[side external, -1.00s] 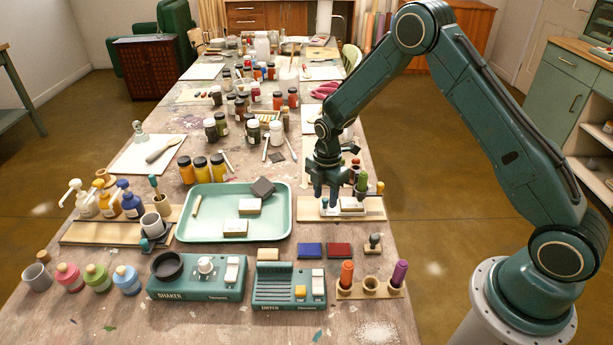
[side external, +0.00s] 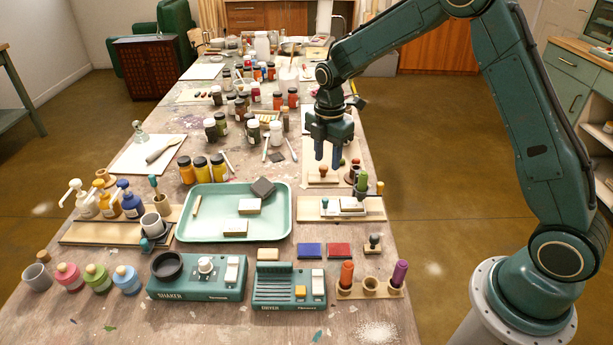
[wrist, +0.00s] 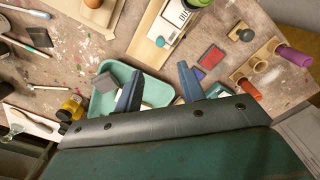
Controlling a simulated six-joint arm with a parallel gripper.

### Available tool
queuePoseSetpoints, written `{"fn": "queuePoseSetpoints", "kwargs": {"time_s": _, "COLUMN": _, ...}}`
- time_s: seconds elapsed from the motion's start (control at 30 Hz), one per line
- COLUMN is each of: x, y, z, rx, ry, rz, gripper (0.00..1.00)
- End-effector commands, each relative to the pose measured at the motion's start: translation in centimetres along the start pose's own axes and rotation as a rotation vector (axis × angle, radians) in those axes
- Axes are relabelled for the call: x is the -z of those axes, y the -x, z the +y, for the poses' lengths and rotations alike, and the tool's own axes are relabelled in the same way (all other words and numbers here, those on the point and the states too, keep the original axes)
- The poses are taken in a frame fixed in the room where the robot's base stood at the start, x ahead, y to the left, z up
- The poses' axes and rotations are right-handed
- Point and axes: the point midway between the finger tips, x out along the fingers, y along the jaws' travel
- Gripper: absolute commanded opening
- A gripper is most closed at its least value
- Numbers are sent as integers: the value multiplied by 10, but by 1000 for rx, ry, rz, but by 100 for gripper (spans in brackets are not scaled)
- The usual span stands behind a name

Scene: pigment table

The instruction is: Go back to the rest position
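My gripper (side external: 328,158) is raised above the right part of the table, over the wooden boards (side external: 374,214) there. Its two blue fingers are apart with nothing between them; in the wrist view my gripper (wrist: 160,85) also shows open and empty. A board with a brown-knobbed stamp (side external: 323,170) sits just behind, partly below my gripper.
A mint tray (side external: 205,190) with several blocks is left of my gripper. In front are the shaker (side external: 197,290), the dryer (side external: 289,304), red (side external: 339,249) and blue (side external: 310,250) pads and a rack of handles. Many jars crowd the table behind.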

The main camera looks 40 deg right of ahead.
Motion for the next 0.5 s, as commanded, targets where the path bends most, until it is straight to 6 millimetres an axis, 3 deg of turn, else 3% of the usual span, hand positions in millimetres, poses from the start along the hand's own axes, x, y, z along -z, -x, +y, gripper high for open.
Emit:
{"fn": "queuePoseSetpoints", "kwargs": {"time_s": 0.2, "x": 0, "y": 12, "z": 0, "rx": 0, "ry": 0, "rz": 0, "gripper": 39}}
{"fn": "queuePoseSetpoints", "kwargs": {"time_s": 0.5, "x": 0, "y": 12, "z": 0, "rx": 1, "ry": 0, "rz": 0, "gripper": 39}}
